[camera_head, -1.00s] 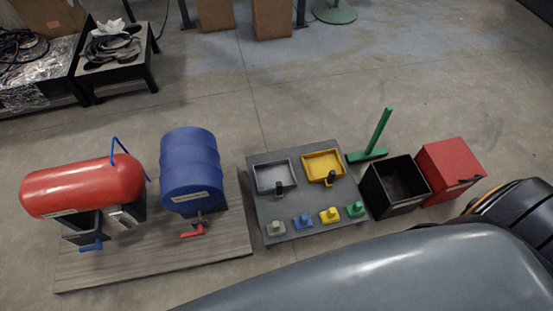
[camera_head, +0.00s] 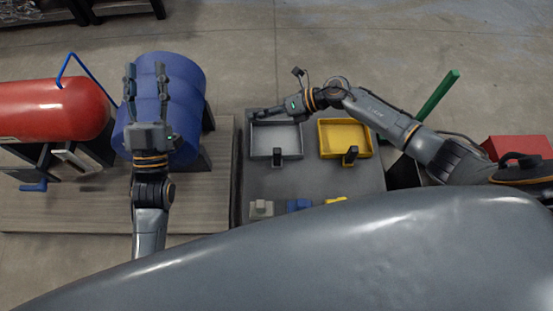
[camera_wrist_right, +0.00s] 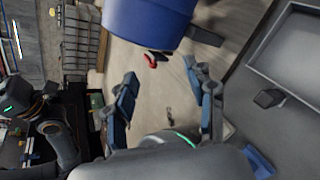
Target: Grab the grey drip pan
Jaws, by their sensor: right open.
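The grey drip pan (camera_head: 276,137) lies on the dark low platform, its black handle (camera_head: 278,156) toward me. My right gripper (camera_head: 258,113) is over the pan's far left edge in the head view, pointing left. In the right wrist view my right gripper (camera_wrist_right: 160,72) is open and empty, its fingers wide apart. There the grey pan (camera_wrist_right: 297,55) is at the upper right, outside the fingers. My left gripper (camera_head: 145,75) has its two fingers apart, in front of the blue barrel in the head view.
A yellow pan (camera_head: 346,138) lies right of the grey one. Small grey (camera_head: 261,207) and blue (camera_head: 299,204) blocks sit at the platform's near side. A green pole (camera_head: 438,95) and red box (camera_head: 515,147) are right.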

